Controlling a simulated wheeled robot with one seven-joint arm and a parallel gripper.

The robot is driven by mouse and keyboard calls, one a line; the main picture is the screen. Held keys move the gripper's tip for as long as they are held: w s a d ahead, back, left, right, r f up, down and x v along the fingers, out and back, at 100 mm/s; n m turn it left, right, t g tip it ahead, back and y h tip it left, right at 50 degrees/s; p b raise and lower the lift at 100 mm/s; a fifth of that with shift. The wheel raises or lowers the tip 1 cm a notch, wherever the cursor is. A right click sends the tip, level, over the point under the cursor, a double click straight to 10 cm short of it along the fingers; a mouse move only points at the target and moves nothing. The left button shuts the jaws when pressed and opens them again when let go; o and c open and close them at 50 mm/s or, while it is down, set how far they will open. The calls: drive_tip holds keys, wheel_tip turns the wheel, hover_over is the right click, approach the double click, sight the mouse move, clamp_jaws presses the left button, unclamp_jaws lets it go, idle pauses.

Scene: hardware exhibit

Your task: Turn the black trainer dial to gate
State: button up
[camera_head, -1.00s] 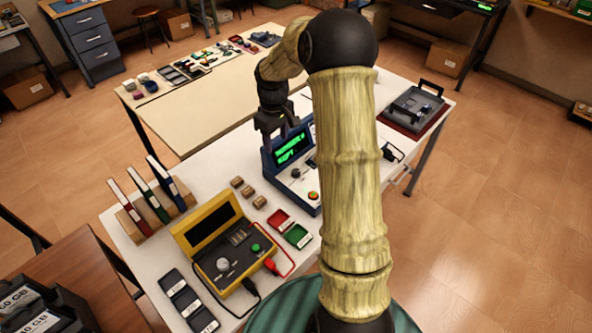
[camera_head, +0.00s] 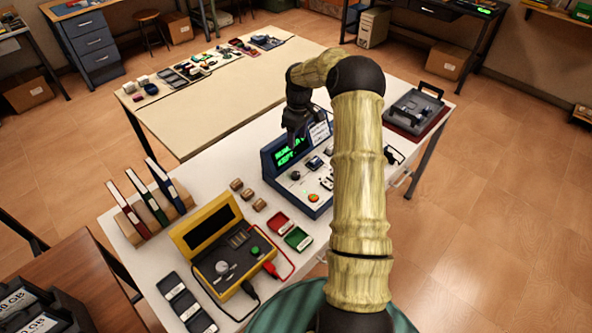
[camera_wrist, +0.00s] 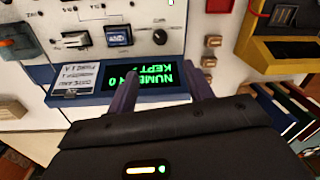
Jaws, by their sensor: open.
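The trainer is a blue-framed console (camera_head: 268,163) with a white panel and a lit green display (camera_head: 291,152). Its black dial (camera_head: 295,175) is a small round knob on the panel below the display. In the wrist view, which sees the console upside down, the black dial (camera_wrist: 160,37) is past the display (camera_wrist: 150,78). My gripper (camera_head: 296,135) is above the display's top edge, apart from the dial. In the wrist view my gripper (camera_wrist: 162,80) has its two fingers spread with nothing between them. The dial's pointer and markings are too small to read.
A yellow-cased tester (camera_head: 200,225) with red and black leads stands nearer on the white table. Red and green trays (camera_head: 298,238) and small wooden blocks (camera_head: 248,193) lie between. Binders (camera_head: 160,187) stand at left. A grey case (camera_head: 415,110) is at the far right.

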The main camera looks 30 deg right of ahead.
sight(296, 173)
drive_tip(key=f+p, duration=0.1)
drive_tip(key=f, duration=0.4)
drive_tip(key=f+p, duration=0.2)
drive_tip(key=f, duration=0.3)
drive_tip(key=f+p, duration=0.1)
drive_tip(key=f, duration=0.4)
drive_tip(key=shift+s+a+f, duration=0.15)
drive_tip(key=shift+a+f, duration=0.2)
drive_tip(key=shift+f, duration=0.05)
drive_tip(key=shift+s, duration=0.1)
drive_tip(key=shift+c, duration=0.2)
drive_tip(key=c, duration=0.9)
